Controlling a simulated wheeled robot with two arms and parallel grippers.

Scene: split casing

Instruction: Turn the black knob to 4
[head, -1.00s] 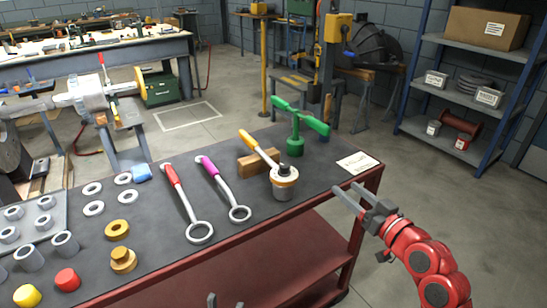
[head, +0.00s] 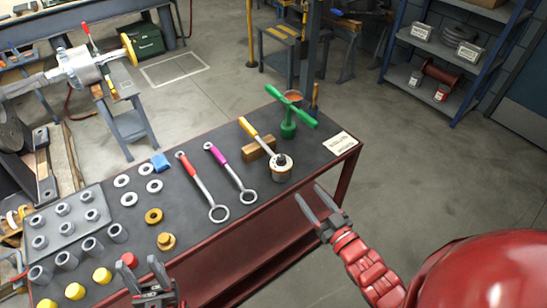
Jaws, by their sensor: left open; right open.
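The dark bench top (head: 190,225) holds a red-handled ring wrench (head: 200,185), a purple-handled one (head: 230,172), a green T-handle tool (head: 289,120), a white card (head: 340,143) and several rings and caps. Floor is clear right of the bench.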

